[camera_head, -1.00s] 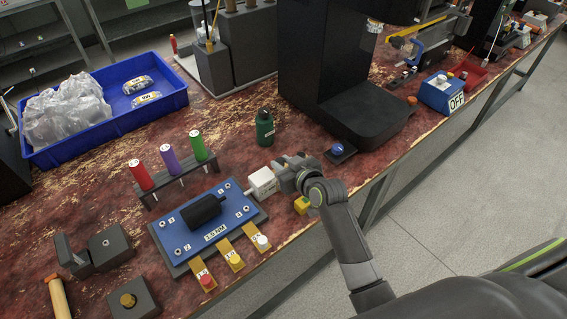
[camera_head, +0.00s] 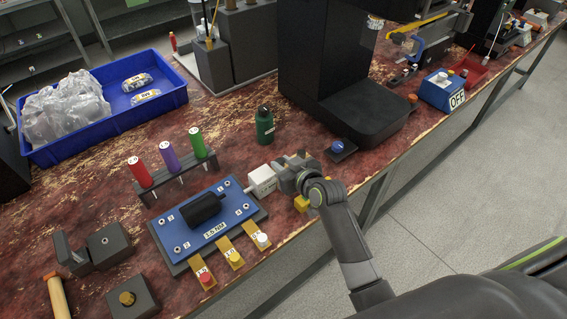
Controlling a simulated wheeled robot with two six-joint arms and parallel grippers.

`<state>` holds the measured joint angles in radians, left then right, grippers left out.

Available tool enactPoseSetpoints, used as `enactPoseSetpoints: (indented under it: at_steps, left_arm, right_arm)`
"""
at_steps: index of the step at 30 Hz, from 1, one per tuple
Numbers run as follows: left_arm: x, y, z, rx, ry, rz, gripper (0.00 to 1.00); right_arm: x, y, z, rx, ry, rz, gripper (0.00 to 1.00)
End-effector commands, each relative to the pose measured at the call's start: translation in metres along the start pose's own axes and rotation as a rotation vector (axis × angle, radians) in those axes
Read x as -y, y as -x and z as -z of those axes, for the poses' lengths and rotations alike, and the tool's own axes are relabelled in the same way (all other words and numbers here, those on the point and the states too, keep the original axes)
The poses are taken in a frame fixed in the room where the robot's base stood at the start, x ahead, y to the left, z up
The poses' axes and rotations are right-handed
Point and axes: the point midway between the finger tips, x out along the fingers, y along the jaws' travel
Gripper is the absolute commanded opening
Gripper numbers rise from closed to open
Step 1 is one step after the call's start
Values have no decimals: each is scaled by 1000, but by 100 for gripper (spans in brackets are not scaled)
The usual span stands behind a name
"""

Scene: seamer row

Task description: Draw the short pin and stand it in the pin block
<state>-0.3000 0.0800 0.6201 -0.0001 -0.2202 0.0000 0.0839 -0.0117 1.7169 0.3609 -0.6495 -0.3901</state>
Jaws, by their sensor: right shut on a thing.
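My right gripper (camera_head: 280,176) is at the right edge of a blue plate (camera_head: 181,240) on a dark base. It is shut on a white block-shaped piece (camera_head: 262,180), whose thin grey end points left over the plate's corner. The plate carries a black cylinder (camera_head: 201,210), numbered holes and a torque label. Three yellow tabs along its front hold a red-topped, a yellow-topped and a white-topped peg (camera_head: 262,239). A dark block with a hole (camera_head: 109,243) stands at the left. I cannot tell which piece is the short pin or which is the pin block. My left gripper is not in view.
A rack behind the plate holds red (camera_head: 140,172), purple (camera_head: 169,156) and green (camera_head: 197,142) handled tools. A green bottle (camera_head: 264,126) and a black machine base (camera_head: 362,118) stand farther back. A blue bin (camera_head: 62,147) is at upper left. The bench's front edge runs close beside my right gripper.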

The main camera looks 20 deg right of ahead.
Motion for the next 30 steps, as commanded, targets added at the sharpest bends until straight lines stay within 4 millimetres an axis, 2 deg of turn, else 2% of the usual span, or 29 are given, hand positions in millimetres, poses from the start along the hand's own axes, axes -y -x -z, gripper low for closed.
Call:
enactPoseSetpoints:
  at_steps: [14, 15, 21, 30]
  left_arm:
    - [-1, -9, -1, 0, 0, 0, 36]
    - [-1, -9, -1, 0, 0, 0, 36]
    - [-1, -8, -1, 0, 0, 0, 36]
    - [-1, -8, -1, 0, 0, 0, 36]
  right_arm:
    - [0, -5, -13, 2, -1, 0, 0]
    - [0, -5, -13, 2, -1, 0, 25]
    - [1, -5, -14, 6, -3, 2, 50]
    - [2, -5, -17, 13, -8, 6, 50]
